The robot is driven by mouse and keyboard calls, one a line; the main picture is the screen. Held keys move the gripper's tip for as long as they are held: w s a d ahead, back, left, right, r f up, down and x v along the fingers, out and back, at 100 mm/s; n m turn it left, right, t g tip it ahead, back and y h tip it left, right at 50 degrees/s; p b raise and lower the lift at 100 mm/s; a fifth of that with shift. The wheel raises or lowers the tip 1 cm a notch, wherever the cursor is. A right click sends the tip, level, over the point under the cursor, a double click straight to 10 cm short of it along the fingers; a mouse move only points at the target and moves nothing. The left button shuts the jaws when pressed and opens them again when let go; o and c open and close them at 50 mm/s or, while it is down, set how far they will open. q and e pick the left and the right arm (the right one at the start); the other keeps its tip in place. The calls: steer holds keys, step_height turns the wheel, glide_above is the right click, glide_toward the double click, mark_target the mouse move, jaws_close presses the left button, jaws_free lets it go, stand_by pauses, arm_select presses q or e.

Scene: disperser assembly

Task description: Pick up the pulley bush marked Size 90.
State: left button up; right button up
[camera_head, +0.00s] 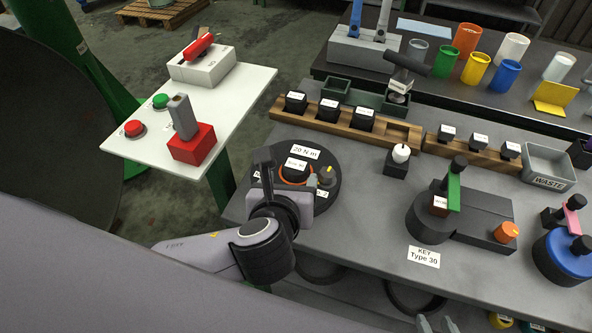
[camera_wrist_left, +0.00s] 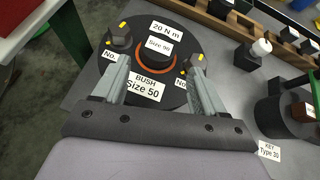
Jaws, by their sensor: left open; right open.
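A black round plate (camera_head: 328,160) on the bench has a 20 N m label and an orange ring (camera_wrist_left: 139,64) around a black bush (camera_wrist_left: 155,58) at its centre. The bush's small label appears to read Size 90; the plate's front label reads BUSH Size 50. My left gripper (camera_wrist_left: 157,75) is open above the plate's near side, its fingers apart on either side of that front label, nearer than the bush. The head view shows the bush (camera_head: 295,166) partly behind my left wrist. My right gripper (camera_head: 437,324) shows only its fingertips at the bottom edge.
A wooden rack (camera_head: 340,127) holds three black labelled blocks, their text too small to read; its right slot looks empty. A smaller rack (camera_head: 470,142) stands to its right. A black fixture (camera_head: 484,215), a knob block (camera_head: 397,165) and a WASTE bin (camera_head: 549,165) also stand on the bench.

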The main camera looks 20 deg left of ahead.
mark_target(295, 169)
arm_select(q)
steer(key=shift+w+a+f+m, duration=0.1)
steer(key=shift+w+f+m, duration=0.05)
steer(key=shift+w+m, duration=0.35)
steer(key=shift+f+x, duration=0.25)
steer(key=shift+x, duration=2.9)
steer(key=shift+s, duration=0.2)
steer(key=c, duration=1.1)
steer(key=shift+r, duration=0.15)
jaws_close()
steer(key=shift+r, duration=0.1)
